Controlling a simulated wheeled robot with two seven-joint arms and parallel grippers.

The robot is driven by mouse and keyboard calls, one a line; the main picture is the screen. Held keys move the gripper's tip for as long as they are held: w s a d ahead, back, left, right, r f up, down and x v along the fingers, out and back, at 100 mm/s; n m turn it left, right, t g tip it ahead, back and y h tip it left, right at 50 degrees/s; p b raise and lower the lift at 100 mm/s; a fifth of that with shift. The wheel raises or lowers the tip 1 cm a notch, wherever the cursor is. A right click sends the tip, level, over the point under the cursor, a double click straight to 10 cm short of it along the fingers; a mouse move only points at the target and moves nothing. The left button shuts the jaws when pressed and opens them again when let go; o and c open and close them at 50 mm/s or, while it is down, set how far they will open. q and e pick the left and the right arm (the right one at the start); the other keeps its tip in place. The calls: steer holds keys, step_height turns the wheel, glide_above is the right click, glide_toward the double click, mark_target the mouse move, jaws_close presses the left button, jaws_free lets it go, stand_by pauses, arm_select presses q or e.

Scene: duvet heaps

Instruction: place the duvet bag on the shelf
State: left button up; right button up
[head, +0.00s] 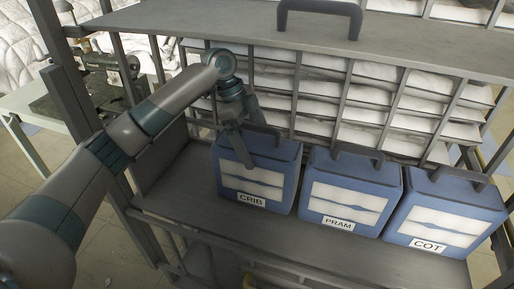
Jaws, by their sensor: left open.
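A blue duvet bag labelled CRIB (257,184) stands upright on the grey shelf (185,201), with a dark handle on top. My left gripper (246,143) is over the left part of this bag, its fingers pointing down by the handle. It is open; I cannot tell whether it touches the bag. Two more blue bags stand to the right in a row, labelled PRAM (348,205) and COT (440,216). My right gripper is not in view.
An upper grey board (225,22) with a dark handle (318,12) on it lies above. Behind the bags is a rack of white folded bedding (326,87). Dark posts frame the shelf. A bare stretch of shelf lies left of CRIB. White quilted bedding (18,42) shows at far left.

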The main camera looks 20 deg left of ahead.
mark_target(247, 126)
arm_select(q)
steer(key=b+v, duration=0.2)
steer(key=v, duration=0.3)
steer(key=shift+a+r, duration=0.1)
steer(key=shift+r, duration=0.05)
steer(key=shift+a+r, duration=0.15)
steer(key=shift+r, duration=0.25)
steer(key=shift+a, duration=0.1)
